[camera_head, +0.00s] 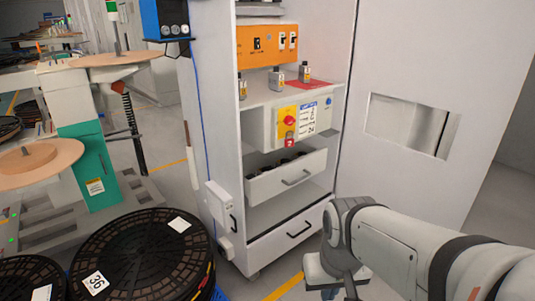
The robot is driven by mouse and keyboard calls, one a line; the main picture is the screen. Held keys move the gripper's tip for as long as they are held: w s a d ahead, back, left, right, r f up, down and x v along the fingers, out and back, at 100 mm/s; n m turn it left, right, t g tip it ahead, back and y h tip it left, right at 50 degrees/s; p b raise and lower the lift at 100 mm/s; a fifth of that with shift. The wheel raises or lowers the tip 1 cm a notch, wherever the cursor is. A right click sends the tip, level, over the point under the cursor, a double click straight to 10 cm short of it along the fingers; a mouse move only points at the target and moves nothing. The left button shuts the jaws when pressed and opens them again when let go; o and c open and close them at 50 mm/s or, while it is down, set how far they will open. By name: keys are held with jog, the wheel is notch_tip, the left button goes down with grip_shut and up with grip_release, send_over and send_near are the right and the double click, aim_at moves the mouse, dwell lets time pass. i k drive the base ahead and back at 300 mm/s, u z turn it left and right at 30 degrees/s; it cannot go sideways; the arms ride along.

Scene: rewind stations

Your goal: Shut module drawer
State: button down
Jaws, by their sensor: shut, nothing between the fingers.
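The module drawer (285,183) is a white drawer with a dark bar handle in the tall white cabinet (213,100). It stands pulled out, and dark parts show inside it. My gripper (336,287) is at the bottom edge of the view, low and to the right of the drawers, pointing down. It is shut and empty, apart from both drawers. Its fingertips are partly cut off by the frame edge.
The cabinet door (400,60) stands open at the right, with a window in it. Large black reels (140,262) fill the lower left. Floor is clear before the cabinet.

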aim_at(259, 189)
jog(key=i, duration=0.9)
jog(key=z, duration=0.05)
